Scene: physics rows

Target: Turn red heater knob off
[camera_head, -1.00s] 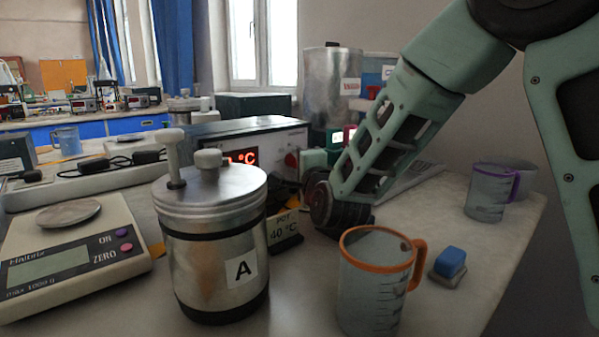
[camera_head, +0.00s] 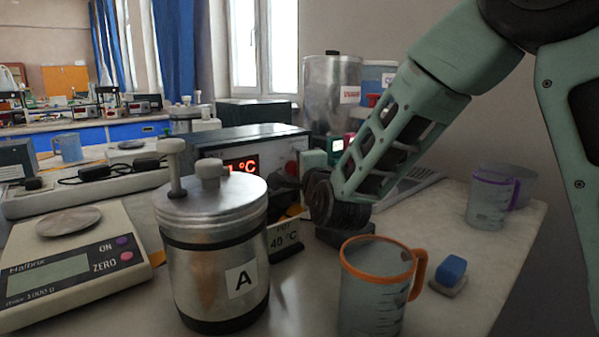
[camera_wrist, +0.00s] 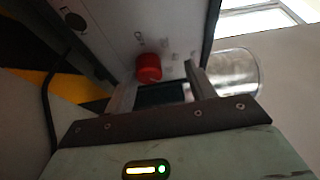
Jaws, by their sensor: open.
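The heater is a box with a pale front panel (camera_head: 262,150) and a glowing red display, standing behind the metal canister marked A. Its red knob (camera_head: 291,168) shows at the right of the panel, just above my gripper. In the wrist view the red knob (camera_wrist: 149,67) stands out from the panel, ahead of my open gripper (camera_wrist: 160,82) and left of the middle between its fingers. No contact with the knob is visible. In the head view the canister and my wrist partly hide my gripper (camera_head: 287,188).
An orange-rimmed beaker (camera_head: 372,295) and a blue block (camera_head: 452,269) are in front of my wrist. A scale (camera_head: 75,262) is at left. The right of the bench is clearer.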

